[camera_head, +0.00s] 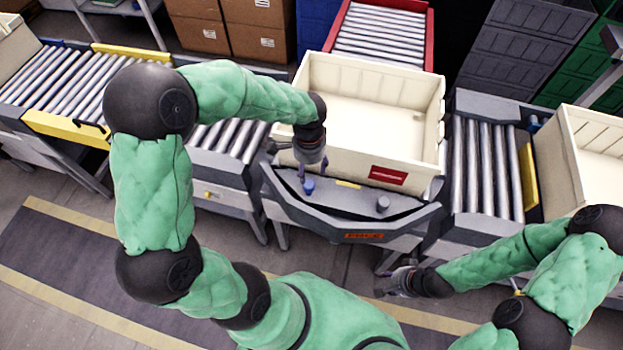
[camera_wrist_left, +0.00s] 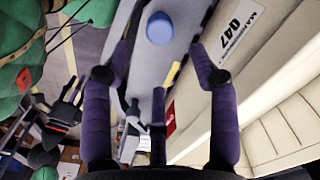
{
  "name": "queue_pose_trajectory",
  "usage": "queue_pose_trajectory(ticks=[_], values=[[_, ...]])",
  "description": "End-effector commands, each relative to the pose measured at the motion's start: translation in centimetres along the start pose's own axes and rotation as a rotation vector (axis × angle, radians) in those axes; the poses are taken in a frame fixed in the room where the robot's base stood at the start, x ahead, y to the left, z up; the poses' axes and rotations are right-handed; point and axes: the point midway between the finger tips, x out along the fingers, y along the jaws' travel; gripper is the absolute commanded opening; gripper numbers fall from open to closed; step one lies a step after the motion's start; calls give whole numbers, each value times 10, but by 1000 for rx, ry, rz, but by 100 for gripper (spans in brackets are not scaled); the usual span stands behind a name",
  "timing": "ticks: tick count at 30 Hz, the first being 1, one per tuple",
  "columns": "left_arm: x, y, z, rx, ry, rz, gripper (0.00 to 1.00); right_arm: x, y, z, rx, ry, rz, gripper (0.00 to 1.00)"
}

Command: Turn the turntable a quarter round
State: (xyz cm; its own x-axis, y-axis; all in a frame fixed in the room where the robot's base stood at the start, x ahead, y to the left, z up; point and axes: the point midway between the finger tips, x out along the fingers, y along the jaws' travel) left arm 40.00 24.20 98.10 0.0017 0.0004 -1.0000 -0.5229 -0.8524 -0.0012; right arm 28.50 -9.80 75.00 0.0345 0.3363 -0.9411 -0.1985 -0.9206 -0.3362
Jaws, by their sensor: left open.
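The turntable (camera_head: 345,204) is a grey platform in the middle of the conveyor line. A cream crate (camera_head: 370,115) with a red label stands on it. A blue knob (camera_head: 308,186) and a grey knob (camera_head: 383,203) stand up from its front part. My left gripper (camera_head: 312,176) is open just above and behind the blue knob. In the left wrist view, the fingers (camera_wrist_left: 160,78) are spread and empty, and the blue knob (camera_wrist_left: 160,28) shows beyond the fingertips, apart from them. My right gripper (camera_head: 388,286) hangs low in front of the turntable; its fingers are too small to read.
Roller conveyors stand left (camera_head: 230,138), right (camera_head: 485,170) and behind (camera_head: 380,35) the turntable. Another cream crate (camera_head: 590,150) is on the right conveyor. A yellow bar (camera_head: 528,175) stands beside it. Open floor (camera_head: 330,262) lies in front.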

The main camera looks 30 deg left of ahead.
Motion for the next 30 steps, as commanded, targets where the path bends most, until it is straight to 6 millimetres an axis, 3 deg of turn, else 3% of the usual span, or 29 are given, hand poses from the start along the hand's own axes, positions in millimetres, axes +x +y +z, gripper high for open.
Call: queue_pose_trajectory(ticks=[6,12,18,27,30], values=[[44,1,1,0,-4,3,60,12,4,-1,0,1,0,40],[71,0,0,0,-2,2,60,18,6,-1,0,1,0,40],[84,0,0,-2,0,1,60,21,7,-1,0,1,0,40],[85,0,0,-1,1,0,60,20,7,-1,0,1,0,40],[85,0,0,-1,0,0,34,20,7,-1,0,1,0,40]])
